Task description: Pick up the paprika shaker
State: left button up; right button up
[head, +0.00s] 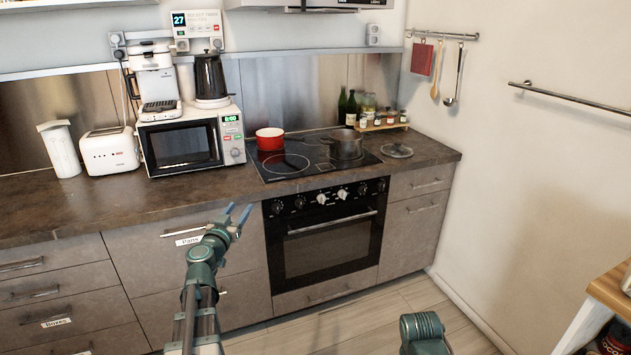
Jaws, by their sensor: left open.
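Several small spice jars (377,118) stand on a wooden rack (383,127) at the back right corner of the counter. They are too small for me to read their labels, so I cannot tell which one is the paprika shaker. My left gripper (239,210) is open and empty. It is in front of the counter edge, over the drawer fronts to the left of the oven, well apart from the jars. Of my right arm only a green link shows at the bottom; its gripper is out of view.
A microwave (190,143) and toaster (109,151) are left. The counter (90,207) front is bare.

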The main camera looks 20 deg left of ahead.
aim_at(389, 117)
jog(key=i+l+z, duration=0.1)
jog(key=i, duration=0.5)
jog(key=i+l+z, duration=0.1)
jog(key=i, duration=0.5)
